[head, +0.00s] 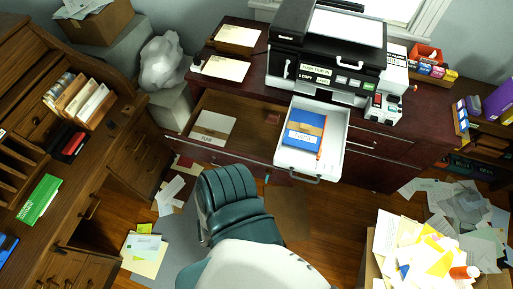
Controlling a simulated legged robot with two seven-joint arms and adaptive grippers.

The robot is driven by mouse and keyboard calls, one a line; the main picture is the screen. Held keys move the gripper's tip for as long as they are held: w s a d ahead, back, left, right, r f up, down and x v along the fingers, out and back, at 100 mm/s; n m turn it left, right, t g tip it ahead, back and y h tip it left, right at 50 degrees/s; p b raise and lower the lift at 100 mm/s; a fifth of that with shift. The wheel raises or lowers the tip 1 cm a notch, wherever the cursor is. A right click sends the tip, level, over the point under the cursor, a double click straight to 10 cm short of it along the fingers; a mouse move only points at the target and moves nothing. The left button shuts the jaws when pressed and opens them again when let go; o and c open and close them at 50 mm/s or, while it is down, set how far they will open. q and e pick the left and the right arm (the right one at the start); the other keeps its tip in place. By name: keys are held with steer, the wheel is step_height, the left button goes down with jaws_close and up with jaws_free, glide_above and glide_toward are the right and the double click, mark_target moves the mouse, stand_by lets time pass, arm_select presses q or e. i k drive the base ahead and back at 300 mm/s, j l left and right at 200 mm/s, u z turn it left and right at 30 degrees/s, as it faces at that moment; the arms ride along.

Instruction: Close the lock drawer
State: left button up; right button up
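Two drawers stand open in the dark red desk below the printer. One is a white-sided drawer (334,160), pulled out with a handle on its front; a blue folder (304,133) lies inside. The other is a wide wooden drawer (240,139) to its left, holding a pale folder (212,127). I cannot tell from a label which is the lock drawer. Neither of my grippers shows in the head view.
A dark green ribbed chair-like object (228,200) stands in front of the open drawers. A black printer (325,60) sits on the desk. A box heaped with papers (425,245) is at lower right. Papers litter the floor.

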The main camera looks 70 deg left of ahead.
mark_target(252, 142)
steer(key=k+u, duration=0.1)
steer(key=u, duration=2.55)
